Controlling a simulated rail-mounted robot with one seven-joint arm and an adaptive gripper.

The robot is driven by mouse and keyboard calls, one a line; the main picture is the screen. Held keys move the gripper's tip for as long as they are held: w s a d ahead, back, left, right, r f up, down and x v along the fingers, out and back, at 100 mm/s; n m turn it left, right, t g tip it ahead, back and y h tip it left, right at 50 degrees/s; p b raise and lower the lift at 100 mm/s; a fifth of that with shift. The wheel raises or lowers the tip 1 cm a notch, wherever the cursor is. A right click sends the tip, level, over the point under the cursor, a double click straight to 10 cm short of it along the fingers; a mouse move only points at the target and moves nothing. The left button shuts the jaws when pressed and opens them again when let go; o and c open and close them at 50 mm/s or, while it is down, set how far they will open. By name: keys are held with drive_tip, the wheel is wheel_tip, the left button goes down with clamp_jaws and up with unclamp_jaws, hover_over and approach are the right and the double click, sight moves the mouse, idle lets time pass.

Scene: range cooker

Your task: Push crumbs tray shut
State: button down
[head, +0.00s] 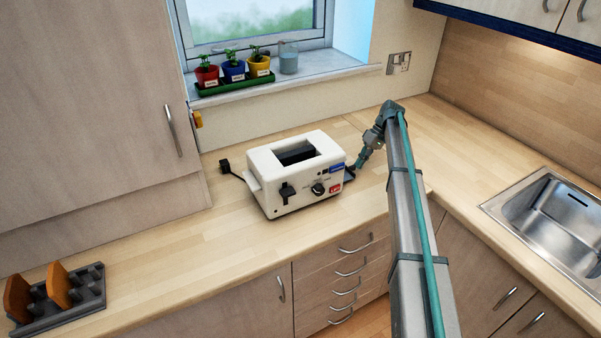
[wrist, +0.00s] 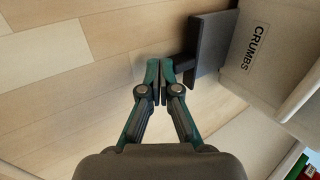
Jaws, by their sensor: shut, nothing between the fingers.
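A cream toaster (head: 296,173) stands on the counter, its dark slot facing up. Its dark crumbs tray (head: 349,173) sticks out from the right side. In the wrist view the crumbs tray (wrist: 215,45) stands out from the toaster's pale side (wrist: 270,50), beside a "CRUMBS" label, with a narrow dark tab pointing towards my gripper. My gripper (head: 359,167) is shut and empty, low beside the tray's outer end. In the wrist view my gripper's fingertips (wrist: 161,68) are close to the tab; I cannot tell whether they touch it.
A toast rack (head: 78,290) with brown slices stands at the front left. Potted plants (head: 233,72) and a glass (head: 288,57) are on the windowsill. A sink (head: 555,220) is at the right. The counter left of the toaster is mostly clear, apart from a black plug (head: 225,165).

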drive_tip(key=shift+s+a, duration=0.65)
drive_tip(key=shift+a, duration=0.35)
drive_tip(key=shift+s+a, duration=0.65)
drive_tip(key=shift+a, duration=0.4)
drive_tip(key=shift+s+a, duration=0.65)
drive_tip(key=shift+a, duration=0.35)
drive_tip(key=shift+w+d+r+p, duration=0.25)
drive_tip(key=shift+w+d+r, duration=0.15)
drive_tip(key=shift+d+r, duration=0.25)
drive_tip(key=shift+w+d+r+p, duration=0.35)
drive_tip(key=shift+d+r, duration=0.2)
drive_tip(key=shift+r, duration=0.15)
drive_tip(key=shift+w+d+r+p, duration=0.2)
drive_tip(key=shift+w+d+r, duration=0.2)
drive_tip(key=shift+d+r, duration=0.25)
drive_tip(key=shift+a, duration=0.1)
